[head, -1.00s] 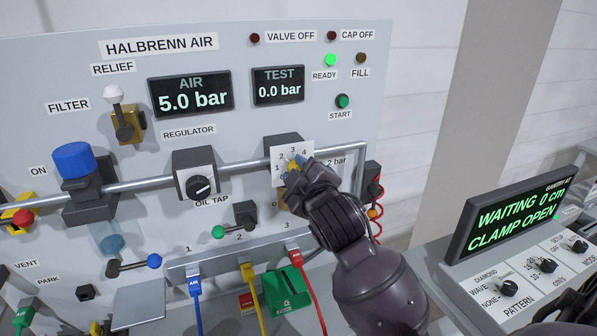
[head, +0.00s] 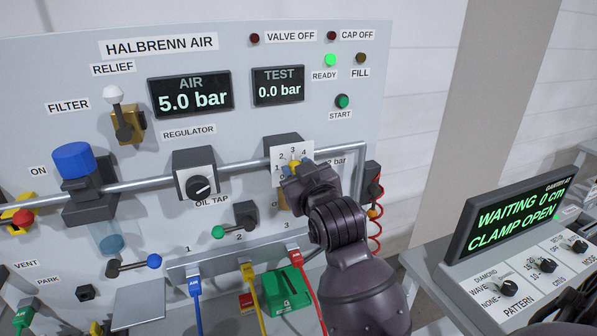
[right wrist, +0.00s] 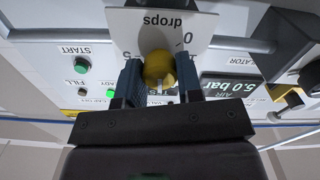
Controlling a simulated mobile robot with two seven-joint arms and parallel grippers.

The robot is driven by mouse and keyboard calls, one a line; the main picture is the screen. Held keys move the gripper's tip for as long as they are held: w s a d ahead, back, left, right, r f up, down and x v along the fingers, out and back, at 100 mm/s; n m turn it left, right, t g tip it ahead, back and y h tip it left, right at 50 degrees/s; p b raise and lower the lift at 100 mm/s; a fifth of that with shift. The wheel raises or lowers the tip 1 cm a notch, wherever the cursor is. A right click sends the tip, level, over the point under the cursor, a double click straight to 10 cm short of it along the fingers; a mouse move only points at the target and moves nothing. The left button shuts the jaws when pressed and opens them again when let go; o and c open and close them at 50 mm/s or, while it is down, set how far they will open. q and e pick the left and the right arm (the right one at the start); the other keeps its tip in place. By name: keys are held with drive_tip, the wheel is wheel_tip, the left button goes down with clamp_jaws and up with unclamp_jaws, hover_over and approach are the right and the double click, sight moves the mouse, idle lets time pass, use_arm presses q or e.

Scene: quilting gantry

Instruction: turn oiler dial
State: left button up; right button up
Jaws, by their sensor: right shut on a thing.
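The oiler dial is a yellow knob (head: 294,164) on a white numbered plate (head: 279,164), in the middle right of the panel in the head view. In the right wrist view the yellow knob (right wrist: 158,66) shows a short white mark, and the plate (right wrist: 160,22) reads "drops" upside down. My right gripper (head: 296,169) is at the knob, with one blue-grey finger on each side, shut on it. The gripper hides the lower right of the plate, so I cannot tell the exact setting. My left gripper is not in view.
A metal pipe (head: 235,170) crosses the panel close to the dial. The regulator knob (head: 200,187) is to its left. The oil tap lever (head: 232,226) is below left. A control console (head: 520,270) stands at right.

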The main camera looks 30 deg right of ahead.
drive_tip(key=shift+r, duration=0.1)
idle(0.3)
drive_tip(key=o, duration=0.9)
